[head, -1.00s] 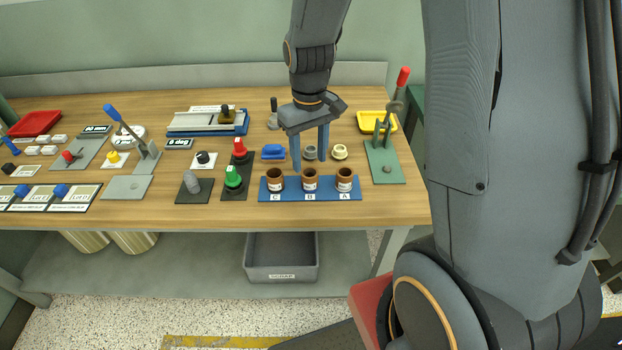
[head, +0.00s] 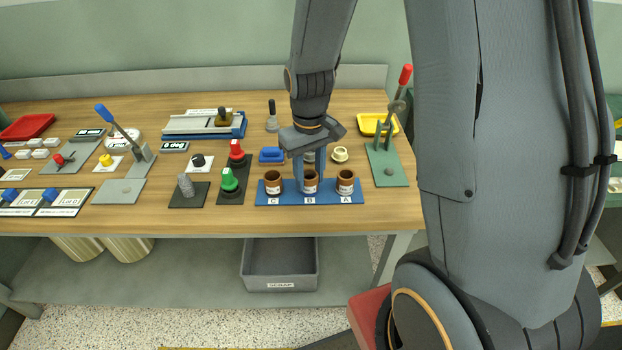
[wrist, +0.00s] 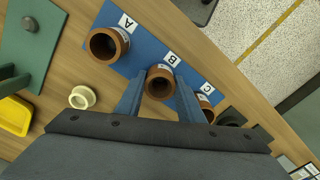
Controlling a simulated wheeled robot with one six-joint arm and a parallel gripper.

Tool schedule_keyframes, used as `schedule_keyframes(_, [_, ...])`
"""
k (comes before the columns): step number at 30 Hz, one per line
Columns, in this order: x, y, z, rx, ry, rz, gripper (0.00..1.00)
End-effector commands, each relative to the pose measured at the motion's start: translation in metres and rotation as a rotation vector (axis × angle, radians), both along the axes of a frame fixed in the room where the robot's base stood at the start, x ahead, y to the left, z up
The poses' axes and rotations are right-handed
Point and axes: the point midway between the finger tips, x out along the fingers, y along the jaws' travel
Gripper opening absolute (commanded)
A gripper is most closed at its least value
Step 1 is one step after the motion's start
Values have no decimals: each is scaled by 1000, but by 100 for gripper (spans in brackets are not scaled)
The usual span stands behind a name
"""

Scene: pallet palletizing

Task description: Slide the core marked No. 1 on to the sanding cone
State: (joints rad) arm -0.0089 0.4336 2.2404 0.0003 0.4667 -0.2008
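Three brown cores stand upright on a blue board (head: 262,201) marked C, B and A: core C (head: 273,186), core B (head: 310,187) and core A (head: 345,187). Their white labels are too small to read, so I cannot tell which is No. 1. My gripper (head: 311,180) points down at core B, one finger on each side. In the wrist view my gripper (wrist: 160,88) looks open, with core B (wrist: 159,83) between the fingers. Core A (wrist: 108,45) is clear of it; core C is partly hidden. A grey cone (head: 186,185), apparently the sanding cone, stands on a dark plate.
Green and red knobs (head: 230,180) stand between the cone and the board. A green plate with a red-handled lever (head: 387,168) is right of the board. A cream ring (head: 340,155) and a blue block (head: 271,155) lie behind. A scrap bin (head: 280,270) is below.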

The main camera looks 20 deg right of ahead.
Motion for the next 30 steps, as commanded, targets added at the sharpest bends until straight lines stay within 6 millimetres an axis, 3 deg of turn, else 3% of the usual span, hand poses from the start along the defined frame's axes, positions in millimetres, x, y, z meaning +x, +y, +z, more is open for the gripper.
schedule_keyframes(8, [0, 0, 3, 0, 0, 0, 11])
schedule_keyframes(30, [0, 0, 36, 0, 0, 0, 11])
